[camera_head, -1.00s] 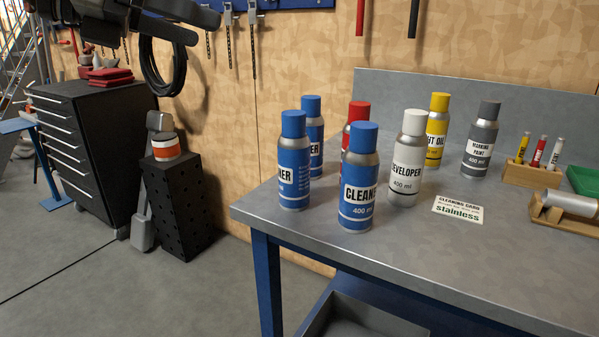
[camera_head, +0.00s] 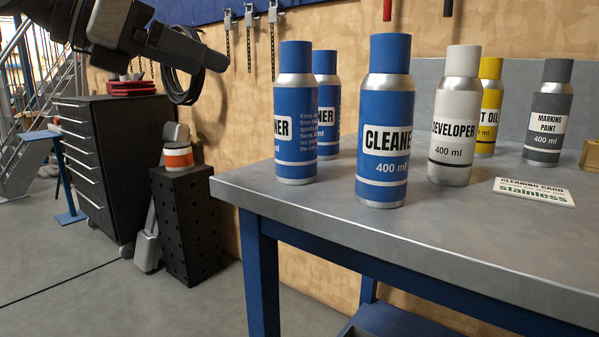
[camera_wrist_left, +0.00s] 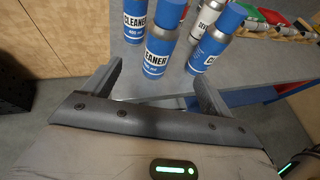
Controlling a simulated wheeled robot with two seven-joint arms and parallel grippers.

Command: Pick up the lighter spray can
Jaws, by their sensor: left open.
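Three blue CLEANER spray cans stand upright on the workbench: one at front left (camera_head: 295,120), one behind it (camera_head: 326,110), and one at front right (camera_head: 384,130). A light grey-white DEVELOPER can (camera_head: 455,120) stands right of them, a yellow can (camera_head: 487,110) behind it, and a dark grey MARKING PAINT can (camera_head: 548,115) further right. My left gripper (camera_head: 208,68) is open and empty at upper left, apart from the cans. In the left wrist view its fingers (camera_wrist_left: 155,80) point toward the CLEANER cans (camera_wrist_left: 157,52), with a gap left. Which can weighs less cannot be seen.
The workbench (camera_head: 400,235) has its left corner below the cans. A cleaning card (camera_head: 534,192) reading "stainless" lies at right. A black tool cabinet (camera_head: 95,170) and a black perforated block (camera_head: 188,225) stand on the floor at left. Open floor lies before the bench.

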